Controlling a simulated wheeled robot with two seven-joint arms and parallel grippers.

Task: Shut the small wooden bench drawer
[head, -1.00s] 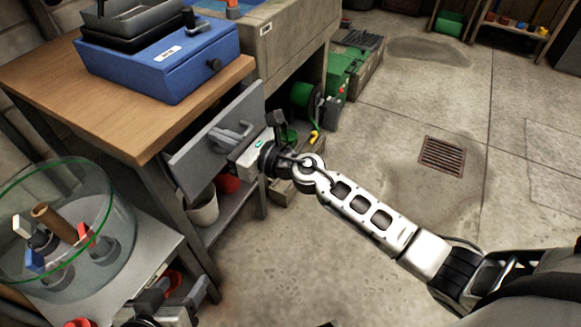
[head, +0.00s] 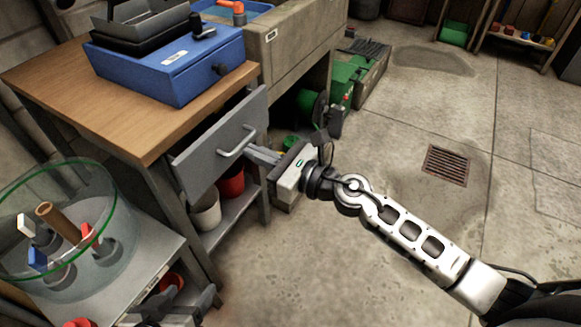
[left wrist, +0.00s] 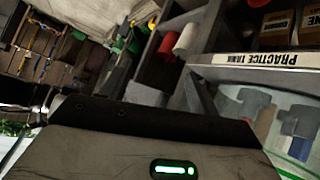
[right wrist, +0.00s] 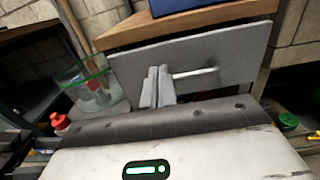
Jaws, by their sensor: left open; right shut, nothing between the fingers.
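The small bench drawer has a grey front (head: 215,150) with a pale bar handle (head: 237,142); it stands out from under the wooden bench top (head: 130,115), with a dark gap behind its upper edge. The front also fills the upper middle of the right wrist view (right wrist: 220,50). My right gripper (head: 254,152) is shut and empty, its fingertips just right of the handle in the head view; I cannot tell whether they touch the front. In the right wrist view the fingers (right wrist: 157,75) stand left of the handle. My left gripper (head: 178,308) is open, low at the left, by the tank stand.
A blue box (head: 170,65) sits on the bench top. A glass tank (head: 110,240) with several items stands at the lower left. A white bucket (head: 206,213) and a red bucket (head: 231,183) are on the shelf below the drawer. The floor to the right is clear.

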